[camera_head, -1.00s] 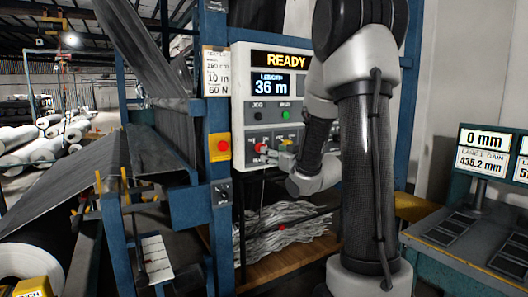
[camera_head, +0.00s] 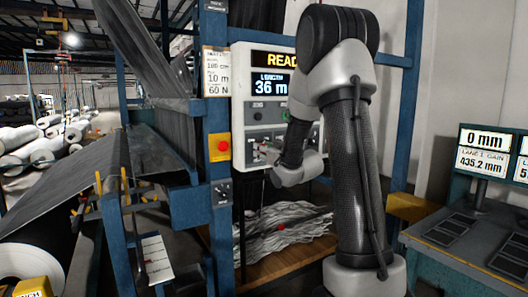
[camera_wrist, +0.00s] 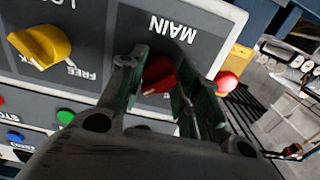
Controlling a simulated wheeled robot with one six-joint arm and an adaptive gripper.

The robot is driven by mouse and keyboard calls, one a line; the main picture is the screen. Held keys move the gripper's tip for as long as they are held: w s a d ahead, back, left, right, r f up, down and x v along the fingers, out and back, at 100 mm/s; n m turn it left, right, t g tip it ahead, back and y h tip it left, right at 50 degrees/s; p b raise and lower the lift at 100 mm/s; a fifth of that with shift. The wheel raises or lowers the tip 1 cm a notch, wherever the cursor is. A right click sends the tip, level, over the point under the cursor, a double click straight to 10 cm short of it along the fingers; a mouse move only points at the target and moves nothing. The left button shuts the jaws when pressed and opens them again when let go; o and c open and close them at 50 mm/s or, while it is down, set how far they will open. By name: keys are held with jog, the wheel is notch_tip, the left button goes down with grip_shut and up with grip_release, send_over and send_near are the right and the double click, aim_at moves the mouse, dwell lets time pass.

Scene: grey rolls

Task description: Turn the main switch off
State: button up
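The main switch (camera_wrist: 158,76) is a red knob on a dark plate marked MAIN, which appears upside down in the wrist view. A pale pointer line shows at its lower left edge. Its position labels are hidden behind my fingers. My gripper (camera_wrist: 160,68) has one finger on each side of the knob, both close against it, so it looks shut on the switch. In the head view my gripper (camera_head: 263,152) is at the lower left of the white control panel (camera_head: 240,92), and my wrist partly covers the switch area.
A yellow knob (camera_wrist: 40,46) marked FREE sits beside the switch, with green and blue buttons near it. A red button (camera_wrist: 226,82) is close to my other finger; it shows on a yellow box (camera_head: 221,147) in the head view. A desk (camera_head: 465,240) stands at right.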

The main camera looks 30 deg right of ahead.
jog(key=shift+c, duration=0.8)
jog(key=n, duration=1.3)
jog(key=shift+d+n, duration=0.1)
jog(key=shift+n, duration=2.4)
